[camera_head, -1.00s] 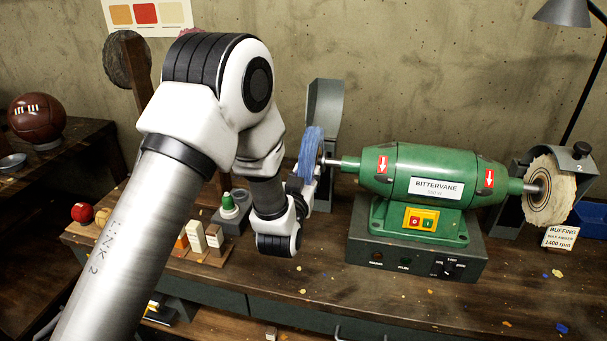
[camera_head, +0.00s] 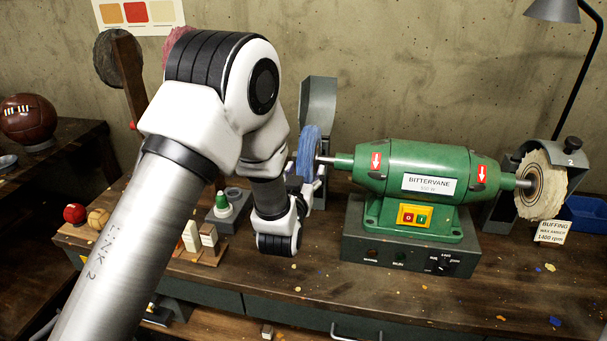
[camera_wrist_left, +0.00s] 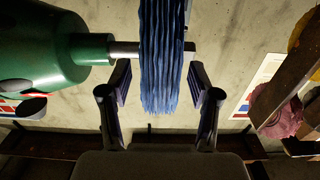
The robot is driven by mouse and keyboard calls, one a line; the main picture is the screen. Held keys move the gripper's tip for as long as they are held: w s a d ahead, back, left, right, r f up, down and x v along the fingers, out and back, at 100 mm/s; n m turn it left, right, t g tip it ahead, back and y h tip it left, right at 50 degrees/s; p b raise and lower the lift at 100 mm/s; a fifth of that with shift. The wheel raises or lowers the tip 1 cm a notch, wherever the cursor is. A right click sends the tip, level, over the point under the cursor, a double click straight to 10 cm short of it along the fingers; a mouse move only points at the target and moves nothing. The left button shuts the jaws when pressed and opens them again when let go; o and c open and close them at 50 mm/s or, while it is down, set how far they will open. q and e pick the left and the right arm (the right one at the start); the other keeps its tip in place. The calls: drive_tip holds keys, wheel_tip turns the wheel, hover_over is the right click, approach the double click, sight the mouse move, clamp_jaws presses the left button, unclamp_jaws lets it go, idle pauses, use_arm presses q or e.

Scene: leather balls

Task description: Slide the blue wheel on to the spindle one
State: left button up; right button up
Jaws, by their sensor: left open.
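The blue wheel (camera_head: 308,152) stands upright on the left-hand spindle (camera_head: 328,160) of the green grinder (camera_head: 425,172). In the left wrist view the wheel (camera_wrist_left: 161,60) hangs between my left gripper's fingers, and the metal spindle (camera_wrist_left: 125,50) meets its face on the motor side. A small metallic piece shows at its other face. My left gripper (camera_wrist_left: 160,82) is open, with one finger on each side of the wheel's edge and visible gaps. In the head view my left gripper (camera_head: 312,188) is partly hidden at the wheel's lower edge. My right gripper is not in view.
A grey guard (camera_head: 320,100) stands behind the blue wheel. A pale buffing wheel (camera_head: 542,185) is at the grinder's right end. The bench front is mostly clear.

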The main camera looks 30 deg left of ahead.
use_arm(q)
drive_tip(key=v, duration=1.2)
drive_tip(key=shift+a+f, duration=0.1)
drive_tip(key=s+a+f+g+h, duration=0.1)
drive_tip(key=s+f+g, duration=0.45)
drive_tip(key=f, duration=0.85)
drive_tip(key=s+a+f+g+h, duration=0.1)
drive_tip(key=s+f+g, duration=0.45)
drive_tip(key=f, duration=0.85)
drive_tip(key=s+d+f+m+g+h, duration=0.1)
drive_tip(key=s+f+g, duration=0.2)
drive_tip(key=s, duration=0.5)
drive_tip(key=s+d+f+m+g+h, duration=0.1)
drive_tip(key=s+d+f+g, duration=0.1)
drive_tip(key=s, duration=0.6)
wheel_tip(320, 180, down, 2)
drive_tip(key=shift+s+d+f+g+h, duration=0.1)
drive_tip(key=shift+s+d+g+h, duration=0.2)
drive_tip(key=shift+g, duration=0.3)
drive_tip(key=shift+a, duration=0.1)
